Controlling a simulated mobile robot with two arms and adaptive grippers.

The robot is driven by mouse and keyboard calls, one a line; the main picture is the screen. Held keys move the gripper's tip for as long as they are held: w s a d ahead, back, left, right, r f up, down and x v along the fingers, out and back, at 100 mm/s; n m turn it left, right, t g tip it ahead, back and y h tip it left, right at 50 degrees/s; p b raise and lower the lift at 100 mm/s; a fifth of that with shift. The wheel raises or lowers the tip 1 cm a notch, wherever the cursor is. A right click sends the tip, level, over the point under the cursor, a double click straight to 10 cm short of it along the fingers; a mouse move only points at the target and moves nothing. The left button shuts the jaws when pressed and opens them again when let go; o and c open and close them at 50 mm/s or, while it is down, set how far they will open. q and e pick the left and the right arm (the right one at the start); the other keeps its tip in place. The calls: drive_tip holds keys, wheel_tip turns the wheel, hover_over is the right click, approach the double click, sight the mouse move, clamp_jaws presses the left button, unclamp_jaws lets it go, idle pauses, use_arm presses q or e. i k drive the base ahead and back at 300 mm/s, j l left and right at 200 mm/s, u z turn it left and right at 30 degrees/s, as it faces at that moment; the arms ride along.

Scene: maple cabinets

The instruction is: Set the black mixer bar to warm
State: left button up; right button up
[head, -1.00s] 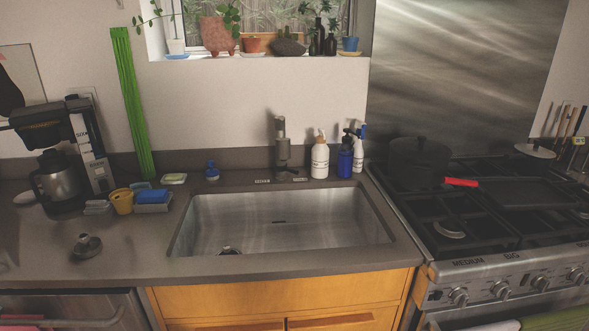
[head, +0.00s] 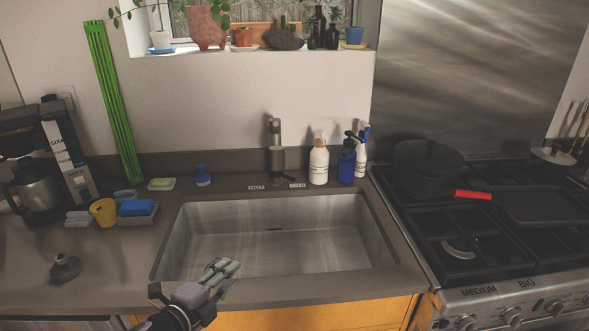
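The faucet (head: 275,145) stands upright behind the sink. Small labels reading HOT (head: 257,187) and COLD (head: 297,185) lie on the counter at its base. A small dark bar (head: 283,180) shows low at the faucet base, between the labels; its exact angle is too small to tell. My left gripper (head: 226,267) is over the sink's front edge, pointing up and right, well short of the faucet and touching nothing I can see. Its fingers look close together, but I cannot tell whether they are shut. My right gripper is not in view.
White (head: 319,165) and blue (head: 346,165) bottles stand right of the faucet. The sink basin (head: 330,235) is empty. The stove is at right.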

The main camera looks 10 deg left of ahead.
sight(287, 177)
drive_tip(key=i, duration=1.1)
